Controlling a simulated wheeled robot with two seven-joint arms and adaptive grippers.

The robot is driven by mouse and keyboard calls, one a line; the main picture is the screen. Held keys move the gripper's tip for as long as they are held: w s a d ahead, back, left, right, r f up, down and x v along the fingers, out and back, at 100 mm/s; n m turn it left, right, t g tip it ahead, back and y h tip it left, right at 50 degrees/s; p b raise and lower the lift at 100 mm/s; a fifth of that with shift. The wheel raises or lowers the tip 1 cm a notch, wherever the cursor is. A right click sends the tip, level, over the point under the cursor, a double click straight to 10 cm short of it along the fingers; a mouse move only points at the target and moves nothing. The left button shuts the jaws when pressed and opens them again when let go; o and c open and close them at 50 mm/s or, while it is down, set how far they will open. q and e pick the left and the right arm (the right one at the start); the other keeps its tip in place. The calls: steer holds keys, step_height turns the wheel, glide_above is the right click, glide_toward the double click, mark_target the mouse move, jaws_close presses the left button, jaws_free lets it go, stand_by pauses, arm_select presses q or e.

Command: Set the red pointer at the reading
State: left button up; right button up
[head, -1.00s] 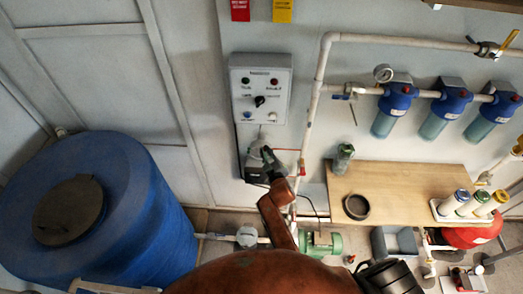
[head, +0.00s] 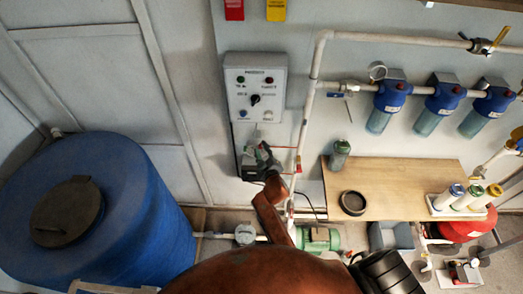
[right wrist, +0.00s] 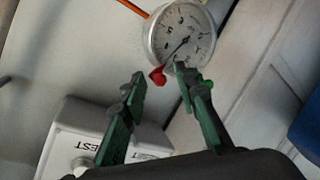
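In the right wrist view, a round white-faced gauge (right wrist: 180,34) with black marks and a dark needle is at the top. A small red pointer (right wrist: 157,76) sits at its lower-left rim. My right gripper (right wrist: 158,73) has its two green fingers apart, one on each side of the red pointer. I cannot tell whether either finger touches it. In the head view, my right gripper (head: 262,156) is at the wall below the grey control panel (head: 255,87), and it and the arm hide most of the gauge there. My left gripper is not in view.
A white box (right wrist: 95,135) with part of a label reading "EST" is close to the left finger. A blue tank (head: 105,210) stands at the left. A wooden table (head: 400,185) with a green bottle (head: 339,155) and a dark ring (head: 353,203) is at the right.

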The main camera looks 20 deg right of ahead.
steer(key=v, duration=0.7)
steer(key=shift+s, duration=0.3)
steer(key=shift+r, duration=0.1)
